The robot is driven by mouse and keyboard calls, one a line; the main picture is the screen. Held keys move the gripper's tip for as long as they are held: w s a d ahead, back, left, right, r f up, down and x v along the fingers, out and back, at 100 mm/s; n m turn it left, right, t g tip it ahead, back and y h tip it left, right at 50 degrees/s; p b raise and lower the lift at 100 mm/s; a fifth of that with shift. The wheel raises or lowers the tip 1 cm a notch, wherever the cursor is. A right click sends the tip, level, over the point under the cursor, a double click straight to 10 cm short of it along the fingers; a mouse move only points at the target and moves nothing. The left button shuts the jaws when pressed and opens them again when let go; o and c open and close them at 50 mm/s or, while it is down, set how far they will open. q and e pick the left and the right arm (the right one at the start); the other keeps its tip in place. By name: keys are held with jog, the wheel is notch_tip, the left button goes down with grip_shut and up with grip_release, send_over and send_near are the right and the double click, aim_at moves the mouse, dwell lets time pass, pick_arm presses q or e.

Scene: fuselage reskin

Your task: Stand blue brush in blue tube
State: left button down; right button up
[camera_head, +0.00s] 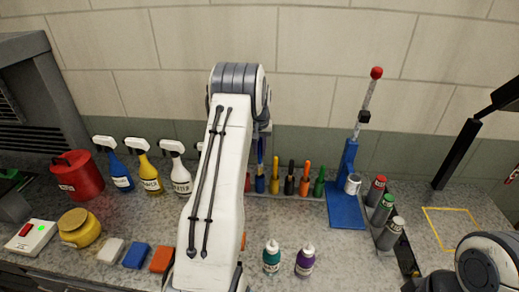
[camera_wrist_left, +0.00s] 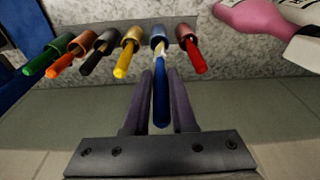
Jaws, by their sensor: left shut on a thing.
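The blue brush (camera_wrist_left: 160,100) is held between the two dark fingers of my left gripper (camera_wrist_left: 161,92), handle towards the wrist camera. Its pale far end is at the mouth of the blue tube (camera_wrist_left: 158,33); I cannot tell whether it is inside. In the head view the blue brush (camera_head: 261,150) hangs upright above the blue tube (camera_head: 260,184), at the left part of the row of tubes. My left arm covers much of the gripper there. My right arm shows at the lower right, but its gripper is not visible.
Red (camera_wrist_left: 194,55), yellow (camera_wrist_left: 126,60), black, orange and green brushes stand in neighbouring tubes. Spray bottles (camera_head: 151,176) stand left. A blue stand (camera_head: 345,205) and spray cans (camera_head: 382,208) are right. Teal (camera_head: 271,257) and purple (camera_head: 305,261) bottles stand in front.

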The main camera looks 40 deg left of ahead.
aim_at(260, 141)
pick_arm(q)
jog(key=shift+f+b, duration=1.5)
jog(key=shift+f, duration=1.1)
jog(key=shift+c, duration=0.9)
grip_release()
jog(key=shift+r, duration=0.1)
jog(key=shift+r+p, duration=3.6)
jog(key=shift+r, duration=1.3)
